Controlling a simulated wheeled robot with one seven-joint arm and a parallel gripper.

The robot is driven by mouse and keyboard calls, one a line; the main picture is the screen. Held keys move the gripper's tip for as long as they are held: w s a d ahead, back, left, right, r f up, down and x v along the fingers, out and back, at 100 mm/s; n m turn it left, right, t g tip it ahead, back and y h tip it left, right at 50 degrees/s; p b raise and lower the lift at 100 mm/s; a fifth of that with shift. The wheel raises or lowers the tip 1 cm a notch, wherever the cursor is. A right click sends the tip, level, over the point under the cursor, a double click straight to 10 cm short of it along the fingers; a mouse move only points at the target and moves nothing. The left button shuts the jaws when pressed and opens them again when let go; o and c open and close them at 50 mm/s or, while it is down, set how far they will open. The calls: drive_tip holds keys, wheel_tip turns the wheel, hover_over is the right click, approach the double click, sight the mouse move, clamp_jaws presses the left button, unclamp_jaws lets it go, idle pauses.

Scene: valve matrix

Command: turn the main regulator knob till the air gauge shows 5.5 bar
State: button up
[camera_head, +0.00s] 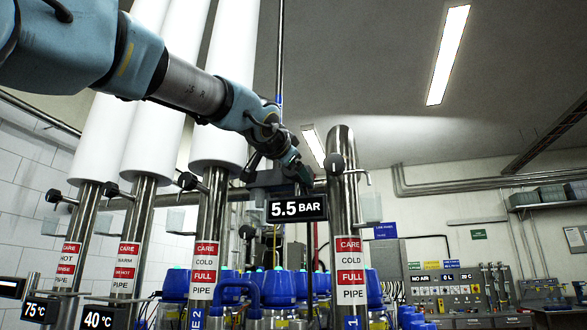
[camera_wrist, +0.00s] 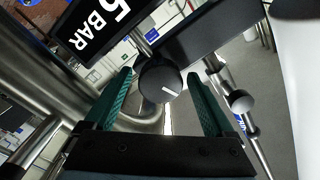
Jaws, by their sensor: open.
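The air gauge (camera_head: 297,208) is a black display reading 5.5 BAR in the head view. It also shows, cut off and tilted, at the top left of the wrist view (camera_wrist: 92,32). The main regulator knob (camera_wrist: 161,82) is a dark round knob with a white pointer line, in the middle of the wrist view. My gripper (camera_wrist: 160,76) is open, with its green fingers on either side of the knob. A gap seems to show on both sides of the knob. In the head view my gripper (camera_head: 296,172) is just above the display, and the knob cannot be made out there.
A steel pipe (camera_head: 343,220) stands right beside the display. Further labelled pipes (camera_head: 205,262) with small dark knobs stand to the left. Displays at lower left read 75 °C (camera_head: 40,307) and 40 °C (camera_head: 103,318). Blue-capped parts (camera_head: 278,286) stand below. A tool board is at the right.

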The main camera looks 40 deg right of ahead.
drive_tip(key=b+v, duration=0.3)
drive_tip(key=v, duration=0.7)
drive_tip(key=shift+s+a+b, duration=0.2)
drive_tip(key=shift+a+b, duration=0.15)
drive_tip(key=shift+b, duration=0.05)
drive_tip(key=shift+f, duration=0.1)
